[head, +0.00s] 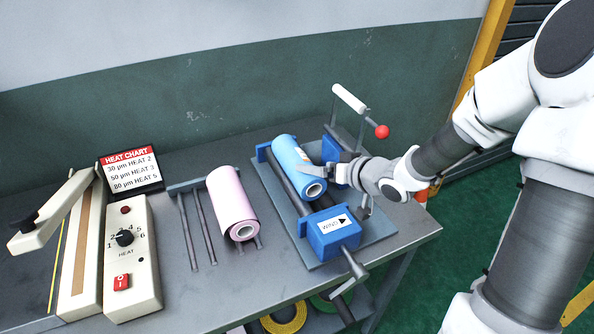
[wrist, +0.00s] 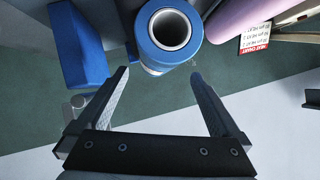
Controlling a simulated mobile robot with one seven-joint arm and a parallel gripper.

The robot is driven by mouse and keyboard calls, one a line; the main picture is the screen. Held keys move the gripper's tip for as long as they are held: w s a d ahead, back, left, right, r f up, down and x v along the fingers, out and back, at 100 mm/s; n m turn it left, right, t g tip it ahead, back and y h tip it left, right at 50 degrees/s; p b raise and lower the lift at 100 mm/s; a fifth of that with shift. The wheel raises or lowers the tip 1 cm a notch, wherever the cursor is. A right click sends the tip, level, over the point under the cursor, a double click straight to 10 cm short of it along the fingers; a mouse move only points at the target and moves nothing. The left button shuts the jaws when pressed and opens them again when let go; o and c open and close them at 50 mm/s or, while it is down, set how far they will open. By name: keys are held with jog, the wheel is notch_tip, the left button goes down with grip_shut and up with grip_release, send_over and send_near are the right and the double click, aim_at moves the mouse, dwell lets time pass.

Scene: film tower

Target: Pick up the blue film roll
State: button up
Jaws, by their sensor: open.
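The blue film roll (head: 290,163) lies on the dark rollers of the blue winder, its open core end facing the front. In the wrist view the blue film roll (wrist: 158,42) shows end-on at the top centre, with its grey core ring visible. My gripper (head: 318,174) is at the roll's right side in the head view, close to its front end. In the wrist view my gripper (wrist: 160,80) is open, its two fingers on either side below the roll's end. I cannot tell whether a finger touches the roll.
The winder (head: 335,230) has blue end blocks, a crank and a red-knobbed lever (head: 382,131). A pink roll (head: 231,203) lies on a rod rack to the left. A heat sealer (head: 132,255) and heat chart (head: 130,171) stand farther left. Bare bench lies in front of the rack.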

aim_at(287, 152)
jog(key=x, duration=0.3)
jog(key=b+x, duration=0.2)
jog(key=x, duration=0.3)
jog(key=shift+f, duration=0.1)
jog(key=shift+w, duration=0.1)
grip_shut()
